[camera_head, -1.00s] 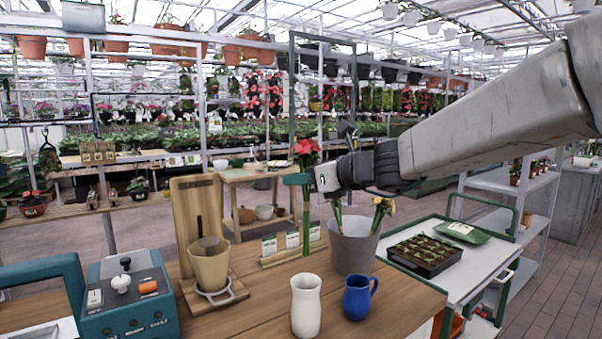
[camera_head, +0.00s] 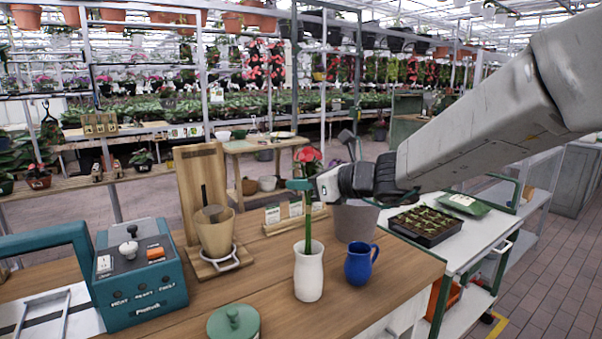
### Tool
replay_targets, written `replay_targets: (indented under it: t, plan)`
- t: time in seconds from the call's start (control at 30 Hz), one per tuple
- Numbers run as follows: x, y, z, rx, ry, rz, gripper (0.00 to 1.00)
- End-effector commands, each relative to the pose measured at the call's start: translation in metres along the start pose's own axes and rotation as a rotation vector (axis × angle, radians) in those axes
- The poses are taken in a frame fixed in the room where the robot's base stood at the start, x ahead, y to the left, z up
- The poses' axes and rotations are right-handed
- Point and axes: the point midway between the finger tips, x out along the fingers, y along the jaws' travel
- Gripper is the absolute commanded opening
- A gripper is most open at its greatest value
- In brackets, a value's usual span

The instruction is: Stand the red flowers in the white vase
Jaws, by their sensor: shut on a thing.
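The red flowers (camera_head: 309,156) stand upright on a long green stem. My gripper (camera_head: 301,185) is shut on the stem a little below the blooms. The white vase (camera_head: 308,276) stands upright on the wooden table. The stem runs straight down to the vase's mouth, and its lower end appears to be inside the opening. How deep it reaches is hidden by the vase wall. My gripper is well above the rim.
A blue mug (camera_head: 358,264) stands close to the vase's right, with a grey bucket (camera_head: 354,221) behind it. A tan pot (camera_head: 215,236) on a wooden stand, a teal control box (camera_head: 140,275) and a green lid (camera_head: 234,323) are to the left and front.

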Motion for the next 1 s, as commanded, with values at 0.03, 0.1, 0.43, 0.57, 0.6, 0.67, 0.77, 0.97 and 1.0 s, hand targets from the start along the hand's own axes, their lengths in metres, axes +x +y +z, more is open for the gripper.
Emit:
replay_targets:
  t: [0.03, 0.1, 0.43, 0.57, 0.6, 0.67, 0.77, 0.97, 1.0]
  plan:
    - [0.001, 0.000, -0.004, 0.001, 0.001, 0.000, 0.00]
    - [0.002, 0.000, -0.010, 0.001, 0.001, 0.000, 0.00]
    - [0.008, 0.000, -0.035, 0.000, 0.001, 0.000, 0.00]
    - [0.011, 0.000, -0.045, 0.001, 0.001, 0.001, 0.00]
    - [0.011, 0.000, -0.047, 0.001, 0.001, 0.001, 0.00]
    - [0.012, 0.000, -0.050, 0.000, 0.001, 0.001, 0.00]
    - [0.013, 0.000, -0.054, -0.001, -0.001, 0.001, 0.00]
    - [0.013, 0.000, -0.057, -0.001, -0.001, 0.000, 0.00]
    - [0.013, 0.000, -0.057, -0.001, -0.001, 0.000, 0.00]
